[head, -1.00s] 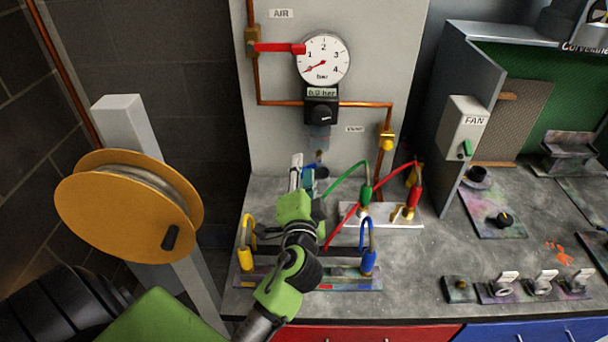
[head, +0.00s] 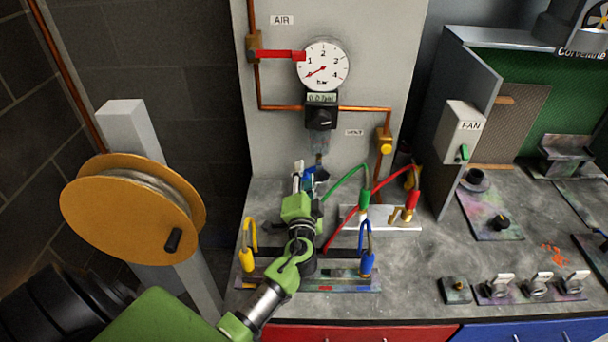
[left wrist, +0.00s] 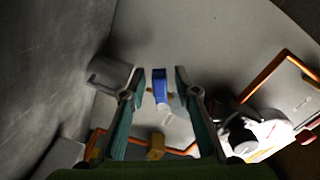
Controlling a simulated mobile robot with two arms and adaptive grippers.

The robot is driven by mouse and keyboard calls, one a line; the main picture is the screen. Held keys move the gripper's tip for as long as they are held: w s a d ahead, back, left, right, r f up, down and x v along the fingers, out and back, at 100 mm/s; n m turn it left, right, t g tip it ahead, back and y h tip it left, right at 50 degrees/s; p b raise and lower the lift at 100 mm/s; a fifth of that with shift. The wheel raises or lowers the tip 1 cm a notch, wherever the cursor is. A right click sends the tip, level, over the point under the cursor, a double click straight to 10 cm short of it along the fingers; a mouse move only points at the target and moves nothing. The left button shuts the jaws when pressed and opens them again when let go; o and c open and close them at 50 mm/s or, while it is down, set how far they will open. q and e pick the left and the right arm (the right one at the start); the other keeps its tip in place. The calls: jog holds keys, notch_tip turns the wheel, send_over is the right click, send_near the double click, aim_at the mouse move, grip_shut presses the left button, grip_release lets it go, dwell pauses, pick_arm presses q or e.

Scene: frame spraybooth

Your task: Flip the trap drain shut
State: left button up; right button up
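The trap is a clear bowl (head: 320,143) under the black regulator knob (head: 320,117) on the grey panel. A blue lever (left wrist: 160,84), which I take for the drain, shows in the left wrist view between my left fingertips. In the head view, blue shows beside my left gripper (head: 305,168), partly hidden by it. My left gripper also shows in the left wrist view (left wrist: 160,82). It is open, one finger on each side of the lever, with a visible gap to both. Whether the lever lies within finger depth I cannot tell. My right gripper is out of view.
A gauge (head: 322,65) and red valve handle (head: 280,55) sit above on copper pipe. Green and red hoses (head: 345,181) loop right of my gripper. Yellow (head: 247,258) and blue (head: 367,262) hose fittings stand in front. A hose reel (head: 125,212) stands left.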

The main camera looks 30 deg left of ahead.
pick_arm(q)
jog(key=c, duration=0.7)
grip_shut()
jog(key=m, duration=0.1)
jog(key=r+m+p, duration=0.1)
jog(key=m, duration=0.1)
jog(key=shift+s+a+r, duration=0.1)
jog(key=shift+a+r, duration=0.05)
jog(key=shift+a, duration=0.05)
jog(key=shift+r+m+p, duration=0.2)
jog(key=shift+m+p, duration=0.05)
jog(key=shift+m, duration=0.4)
jog(key=shift+r+m+p, duration=0.2)
jog(key=shift+m+p, duration=0.05)
jog(key=shift+m, duration=0.4)
